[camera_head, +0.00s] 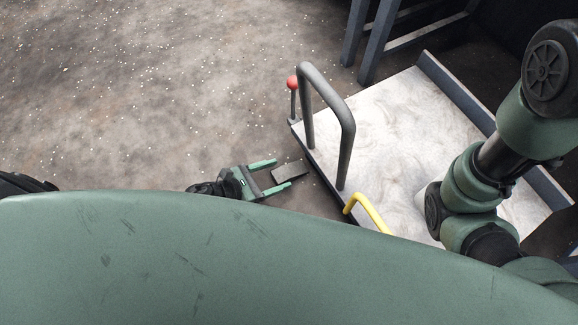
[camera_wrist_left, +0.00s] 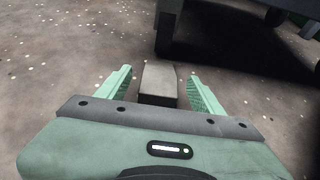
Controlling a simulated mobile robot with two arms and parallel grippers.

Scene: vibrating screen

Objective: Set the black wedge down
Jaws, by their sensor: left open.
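The wedge (camera_head: 290,171) looks like a dark grey block and rests on the speckled ground beside the edge of the platform. My left gripper (camera_head: 278,174) is open, with one green finger on each side of the wedge. In the left wrist view the wedge (camera_wrist_left: 159,82) lies between the two spread fingers (camera_wrist_left: 160,88), with a gap visible on both sides.
The platform (camera_head: 395,120) has a pale worn top, a grey bent handrail (camera_head: 347,135), a red-knobbed lever (camera_head: 292,84) and a yellow handle (camera_head: 368,211). Dark blue metal legs (camera_head: 376,42) stand behind it. Open ground (camera_head: 140,90) spreads to the left.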

